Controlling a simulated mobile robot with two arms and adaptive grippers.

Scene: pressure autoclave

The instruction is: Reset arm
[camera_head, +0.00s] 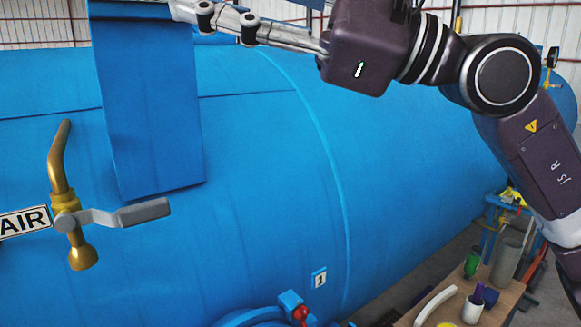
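My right arm comes in from the right and reaches across the top of the view. Its gripper (190,12) points left, with its tip at the upper edge of a blue panel (150,110). I cannot tell whether it touches the panel or only passes in front of it. The fingers are seen from the side and partly cut off by the top edge, so their opening does not show. My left gripper is not in view. The large blue autoclave (410,170) fills most of the background.
A brass valve with a grey lever (145,212) stands out at the left by an AIR label (24,221). A red knob (300,313) is at the bottom. A wooden table (500,300) with a white cup (473,308) and other small items stands at the lower right.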

